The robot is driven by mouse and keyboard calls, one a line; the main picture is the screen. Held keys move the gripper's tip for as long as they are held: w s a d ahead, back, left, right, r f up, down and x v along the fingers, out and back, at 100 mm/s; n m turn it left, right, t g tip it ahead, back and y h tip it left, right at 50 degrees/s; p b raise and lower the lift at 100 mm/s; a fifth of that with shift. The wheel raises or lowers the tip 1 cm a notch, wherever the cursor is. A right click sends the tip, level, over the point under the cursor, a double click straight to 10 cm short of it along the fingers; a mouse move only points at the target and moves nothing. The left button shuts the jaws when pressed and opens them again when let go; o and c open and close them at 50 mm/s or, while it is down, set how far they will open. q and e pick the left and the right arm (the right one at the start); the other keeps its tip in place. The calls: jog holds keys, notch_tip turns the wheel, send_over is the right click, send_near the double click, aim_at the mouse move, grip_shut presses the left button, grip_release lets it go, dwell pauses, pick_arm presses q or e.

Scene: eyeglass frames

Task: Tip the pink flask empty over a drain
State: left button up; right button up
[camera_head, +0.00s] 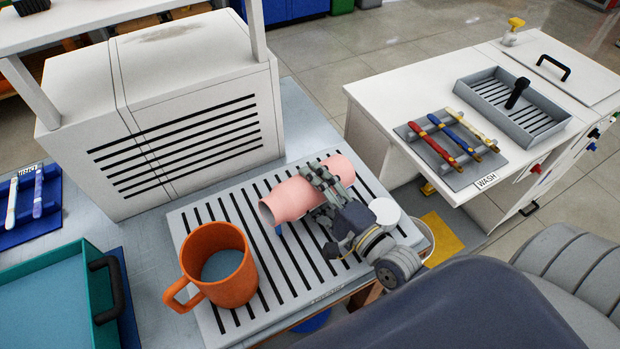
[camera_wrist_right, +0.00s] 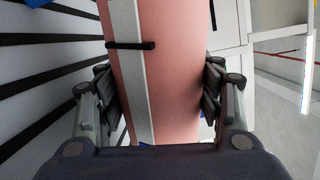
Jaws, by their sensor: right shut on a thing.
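The pink flask (camera_head: 290,199) lies tipped on its side above the slatted drain (camera_head: 208,212) in the head view, its open mouth toward the lower left. My right gripper (camera_head: 323,183) is shut around the flask's body. In the right wrist view the pink flask (camera_wrist_right: 180,70) fills the space between the fingers of my right gripper (camera_wrist_right: 160,105), with a pale stripe and a dark mark on its side. No liquid shows coming from the mouth, and the inside is hidden. My left gripper is not in view.
An orange mug (camera_head: 232,281) with grey-blue contents stands on the drain's left part. A teal tray (camera_head: 50,300) is at the lower left. A white slatted cabinet (camera_head: 200,75) stands behind. A wash bench (camera_head: 400,95) holds coloured tools and a grey slotted tray (camera_head: 545,130).

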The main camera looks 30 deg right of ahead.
jog(key=shift+r, duration=0.15)
dwell(0.3)
jog(key=shift+a+r+n+p, duration=0.1)
jog(key=shift+r+n+p, duration=0.75)
jog(key=shift+p, duration=0.35)
jog(key=shift+f+b, duration=0.3)
jog(key=shift+f, duration=0.15)
jog(key=shift+f+m, duration=0.45)
jog(key=shift+m, duration=0.1)
jog(key=shift+r, duration=0.1)
